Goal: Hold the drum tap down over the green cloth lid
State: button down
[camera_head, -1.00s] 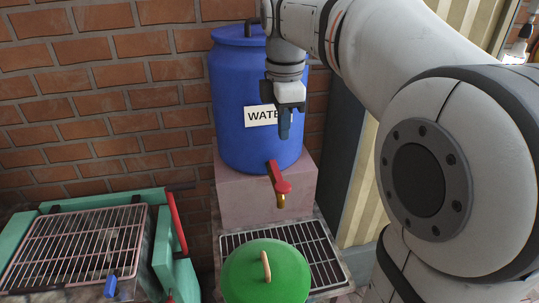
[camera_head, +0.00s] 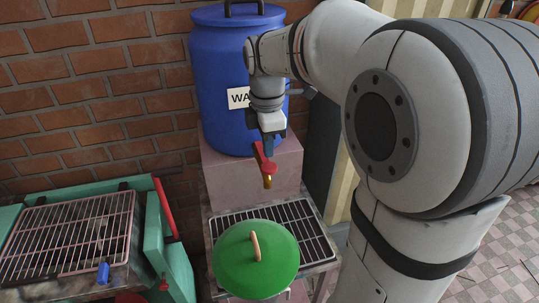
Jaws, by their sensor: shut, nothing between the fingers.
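The blue water drum (camera_head: 222,75) stands on a pink block against the brick wall. Its tap, with a red handle (camera_head: 262,160) and a brass spout (camera_head: 267,182), sticks out low at the front. My gripper (camera_head: 269,150) is shut and empty, pointing down right at the tap's red handle; whether it touches the handle I cannot tell. The gripper partly hides the tap's upper end. The green lid (camera_head: 232,271) with a tan handle (camera_head: 255,246) lies in front of and below the spout. It looks like a smooth round lid.
A dark slatted grate (camera_head: 312,232) lies under the tap and behind the lid. A teal-framed grill (camera_head: 150,236) with a wire rack (camera_head: 62,240) and a red lever (camera_head: 165,208) stands at the left. Checkered floor (camera_head: 505,255) shows at the right.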

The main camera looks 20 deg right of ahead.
aim_at(269, 167)
jog(key=shift+f+p, duration=0.3)
jog(key=shift+f, duration=1.65)
